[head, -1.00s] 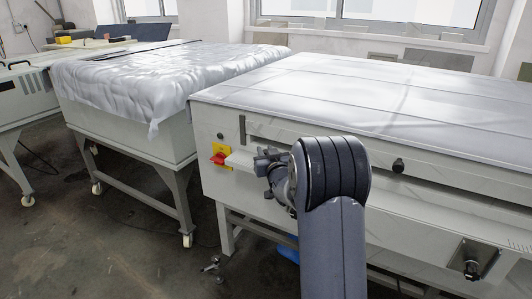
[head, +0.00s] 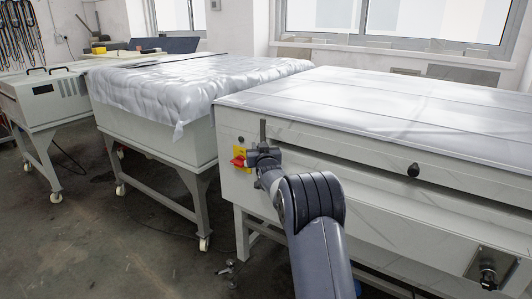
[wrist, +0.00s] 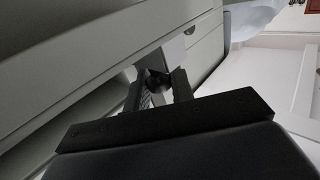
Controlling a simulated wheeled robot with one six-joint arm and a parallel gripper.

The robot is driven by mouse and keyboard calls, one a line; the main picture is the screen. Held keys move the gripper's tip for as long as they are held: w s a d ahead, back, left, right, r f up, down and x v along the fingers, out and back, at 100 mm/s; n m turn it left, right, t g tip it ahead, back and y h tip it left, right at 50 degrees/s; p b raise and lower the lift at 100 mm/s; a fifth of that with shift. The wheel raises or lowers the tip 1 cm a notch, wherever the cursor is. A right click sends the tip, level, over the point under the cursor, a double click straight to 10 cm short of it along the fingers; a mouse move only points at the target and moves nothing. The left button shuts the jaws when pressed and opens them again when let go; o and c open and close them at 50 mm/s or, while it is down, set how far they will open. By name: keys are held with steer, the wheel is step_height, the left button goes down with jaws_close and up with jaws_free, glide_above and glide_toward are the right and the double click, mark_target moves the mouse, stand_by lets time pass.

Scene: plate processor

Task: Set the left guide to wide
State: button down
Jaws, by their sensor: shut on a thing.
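The pale plate processor (head: 340,165) fills the right side of the head view, with a long feed slot along its front. My gripper (head: 264,154) is at the left end of this slot, beside the red and yellow switch. In the wrist view my gripper (wrist: 160,80) has its two fingers closed on a small dark knob (wrist: 158,82), which looks like the left guide's knob. In the head view that knob is hidden by the gripper. A second black knob (head: 413,170) stands on the front at the right, apart from my gripper.
The red and yellow switch (head: 239,160) is close to the left of my gripper. A dark upright bracket (head: 263,132) is just above it. A sheet-covered table (head: 205,85) stands to the left. The floor (head: 130,240) in front is mostly clear.

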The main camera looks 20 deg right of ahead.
steer(key=shift+w+a+r, duration=0.1)
steer(key=shift+r, duration=0.1)
steer(key=c, duration=1.7)
jaws_free()
steer(key=o, duration=0.4)
steer(key=shift+w+a+f, duration=0.1)
steer(key=shift+a+f, duration=0.05)
steer(key=shift+f, duration=0.1)
